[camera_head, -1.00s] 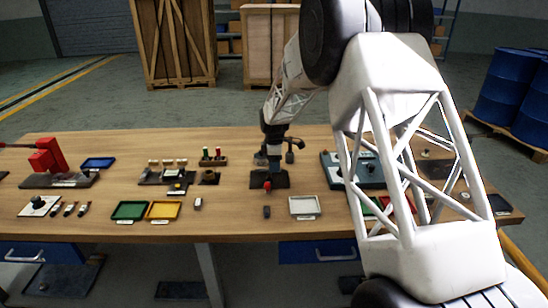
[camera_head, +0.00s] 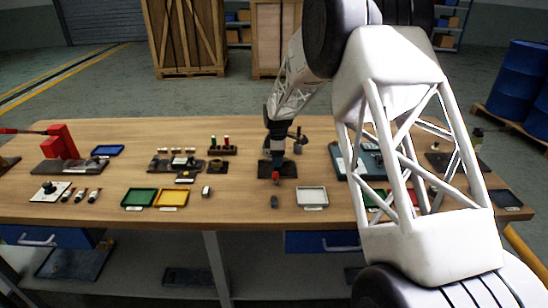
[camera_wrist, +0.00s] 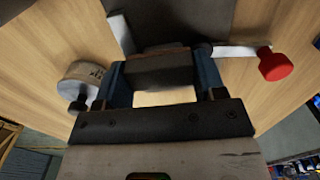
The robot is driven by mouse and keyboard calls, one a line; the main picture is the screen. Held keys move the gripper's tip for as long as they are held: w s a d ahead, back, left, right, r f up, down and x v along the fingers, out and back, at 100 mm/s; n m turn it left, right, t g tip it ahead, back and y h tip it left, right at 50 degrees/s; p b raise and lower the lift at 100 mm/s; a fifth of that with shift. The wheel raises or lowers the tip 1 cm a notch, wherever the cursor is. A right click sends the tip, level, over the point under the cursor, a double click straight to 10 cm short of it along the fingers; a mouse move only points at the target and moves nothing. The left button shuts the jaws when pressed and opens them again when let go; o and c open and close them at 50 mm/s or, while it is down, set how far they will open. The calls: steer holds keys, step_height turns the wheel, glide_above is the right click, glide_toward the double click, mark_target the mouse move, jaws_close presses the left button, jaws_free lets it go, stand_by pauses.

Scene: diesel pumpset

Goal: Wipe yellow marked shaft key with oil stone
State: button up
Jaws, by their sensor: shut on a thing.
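My gripper (camera_wrist: 160,82) is shut on a dark grey block (camera_wrist: 158,66) with a brownish far edge, held between its blue fingers. I cannot tell for sure if this block is the oil stone. In the head view my gripper (camera_head: 276,155) is low over a dark base plate (camera_head: 265,173) on the bench. A red knob (camera_wrist: 275,65) on a pale rod is right of the fingers, and a labelled pale cylinder (camera_wrist: 82,82) is to their left. I cannot make out the yellow marked shaft key; the gripper and block hide part of the base.
A small dark block (camera_head: 274,201) and a white tray (camera_head: 312,196) lie in front of the base. Green (camera_head: 139,198) and yellow (camera_head: 171,198) trays lie left, with a small grey block (camera_head: 206,191) beside them. A blue-grey fixture is to the right, partly behind my arm.

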steer(key=shift+d+r, duration=0.1)
steer(key=shift+d, duration=0.85)
steer(key=shift+c, duration=0.4)
step_height(320, 180, up, 8)
